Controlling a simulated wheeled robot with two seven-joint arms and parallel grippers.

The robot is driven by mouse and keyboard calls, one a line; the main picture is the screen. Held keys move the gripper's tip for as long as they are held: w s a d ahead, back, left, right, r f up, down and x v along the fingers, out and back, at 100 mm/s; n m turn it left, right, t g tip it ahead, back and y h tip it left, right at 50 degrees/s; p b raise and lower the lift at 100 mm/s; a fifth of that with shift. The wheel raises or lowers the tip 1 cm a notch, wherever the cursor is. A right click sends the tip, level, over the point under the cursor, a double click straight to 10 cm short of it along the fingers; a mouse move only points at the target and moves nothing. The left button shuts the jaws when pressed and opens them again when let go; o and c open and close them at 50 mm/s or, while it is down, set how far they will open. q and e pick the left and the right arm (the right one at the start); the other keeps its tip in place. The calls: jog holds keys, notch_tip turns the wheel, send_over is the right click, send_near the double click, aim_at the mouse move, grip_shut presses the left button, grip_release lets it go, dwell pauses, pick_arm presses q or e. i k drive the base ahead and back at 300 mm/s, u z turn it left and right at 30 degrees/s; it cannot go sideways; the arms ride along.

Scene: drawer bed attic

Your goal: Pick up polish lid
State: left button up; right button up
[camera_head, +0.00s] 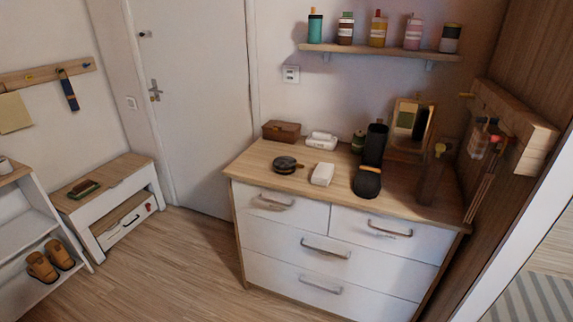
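A small round dark tin (285,164) lies on the wooden top of the white dresser (258,166), near its front left. Its upper part looks like a flat dark disc, which may be the polish lid. A small piece sticks out at its right side. I cannot tell whether the disc is separate from the tin below. Neither of my grippers is in view.
A white block (323,174) stands right of the tin, with a brown box (281,131) and a white item (321,141) behind. Dark upright things (375,144) and a mirror (408,122) crowd the right. A shelf (380,52) with several bottles hangs above. A low bench (120,172) stands left; the floor between is clear.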

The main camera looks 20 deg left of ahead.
aim_at(281, 164)
jog(key=u, duration=2.3)
jog(key=i, duration=1.45)
jog(key=z, duration=2.5)
